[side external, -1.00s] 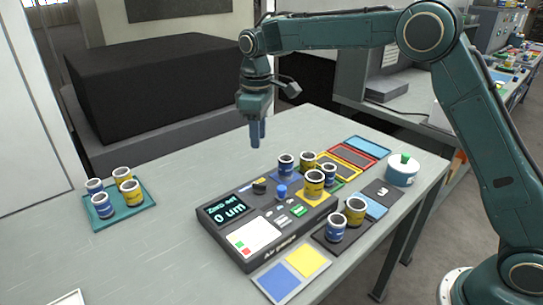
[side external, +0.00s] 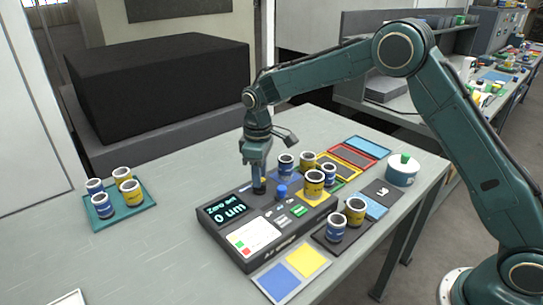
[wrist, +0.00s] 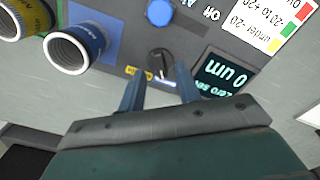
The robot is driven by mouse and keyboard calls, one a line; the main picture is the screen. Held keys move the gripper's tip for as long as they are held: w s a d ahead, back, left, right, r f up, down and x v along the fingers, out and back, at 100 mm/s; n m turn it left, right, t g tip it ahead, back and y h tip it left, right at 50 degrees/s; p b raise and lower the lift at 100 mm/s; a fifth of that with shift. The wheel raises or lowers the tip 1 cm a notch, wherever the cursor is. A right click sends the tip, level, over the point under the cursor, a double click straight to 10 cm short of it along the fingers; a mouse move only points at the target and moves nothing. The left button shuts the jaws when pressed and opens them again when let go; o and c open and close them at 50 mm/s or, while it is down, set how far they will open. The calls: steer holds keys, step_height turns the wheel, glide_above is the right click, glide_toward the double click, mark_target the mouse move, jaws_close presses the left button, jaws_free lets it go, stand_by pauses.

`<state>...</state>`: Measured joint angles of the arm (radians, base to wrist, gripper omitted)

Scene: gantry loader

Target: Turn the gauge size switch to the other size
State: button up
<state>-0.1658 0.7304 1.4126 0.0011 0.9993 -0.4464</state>
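The gauge size switch (wrist: 157,62) is a small dark rotary knob with a pale pointer line, on the dark gauge box (side external: 213,228). A yellow label (wrist: 138,71) sits beside it in the wrist view. My gripper (wrist: 159,76) is open, its two blue fingers on either side of the knob, tips close to the panel. I cannot tell whether they touch it. In the side view my gripper (side external: 259,189) stands upright over the switch and hides most of it. The display (side external: 225,211) reads "Zero set 0 um".
A blue button (side external: 282,191) stands close to the switch. Blue and yellow ringed cylinders (side external: 286,164) stand on the box's right side. A teal tray (side external: 125,213) with several cylinders sits left. A white-and-teal pot (side external: 402,172) stands right. The table's left half is mostly clear.

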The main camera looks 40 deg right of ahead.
steer(key=shift+f, duration=1.05)
jaws_close()
